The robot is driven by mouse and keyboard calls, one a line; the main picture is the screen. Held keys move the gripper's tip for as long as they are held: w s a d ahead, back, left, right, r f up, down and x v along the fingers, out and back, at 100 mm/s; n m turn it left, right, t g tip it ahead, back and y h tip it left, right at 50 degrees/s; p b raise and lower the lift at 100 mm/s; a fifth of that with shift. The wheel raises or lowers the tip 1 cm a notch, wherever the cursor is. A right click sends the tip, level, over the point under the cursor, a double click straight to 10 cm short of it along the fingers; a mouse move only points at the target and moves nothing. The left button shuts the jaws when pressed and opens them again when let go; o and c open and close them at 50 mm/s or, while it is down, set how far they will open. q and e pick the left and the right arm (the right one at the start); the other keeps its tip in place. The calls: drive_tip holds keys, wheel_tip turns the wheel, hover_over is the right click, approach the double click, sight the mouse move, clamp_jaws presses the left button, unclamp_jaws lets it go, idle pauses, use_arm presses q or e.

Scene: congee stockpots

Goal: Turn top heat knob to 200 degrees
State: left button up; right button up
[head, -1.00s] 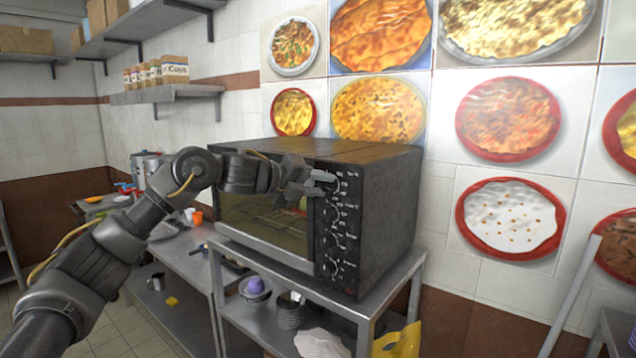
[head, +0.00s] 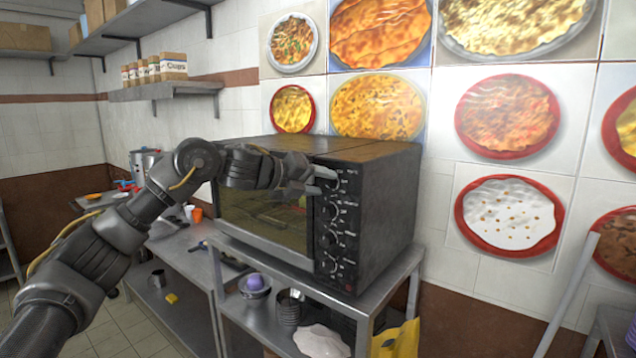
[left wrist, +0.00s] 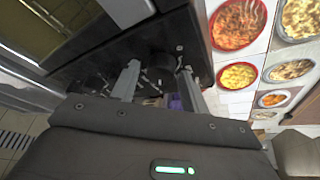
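The black toaster oven (head: 385,205) stands on a metal table, with a column of knobs on its front right panel (head: 335,235). The top heat knob (head: 336,183) is at the upper end of this panel, partly hidden by my left gripper (head: 322,180). My left gripper is at the top knob, pointing right along the oven front. In the left wrist view my left gripper (left wrist: 158,82) has its two fingers well apart, with the dark panel and its white marks beyond them. I cannot tell whether a finger touches the knob, and its setting is unreadable. My right gripper is out of view.
The metal table (head: 390,290) under the oven has a lower shelf with a purple item in a bowl (head: 254,288) and dark cookware. A wall shelf (head: 165,92) with boxes is at the upper left.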

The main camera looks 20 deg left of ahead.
use_arm(q)
drive_tip(key=shift+o, duration=0.5)
drive_tip(key=shift+s+a, duration=0.2)
drive_tip(key=b+v, duration=0.4)
drive_tip(key=v, duration=0.6)
drive_tip(key=shift+r+b, duration=0.15)
drive_tip(key=shift+b, duration=0.25)
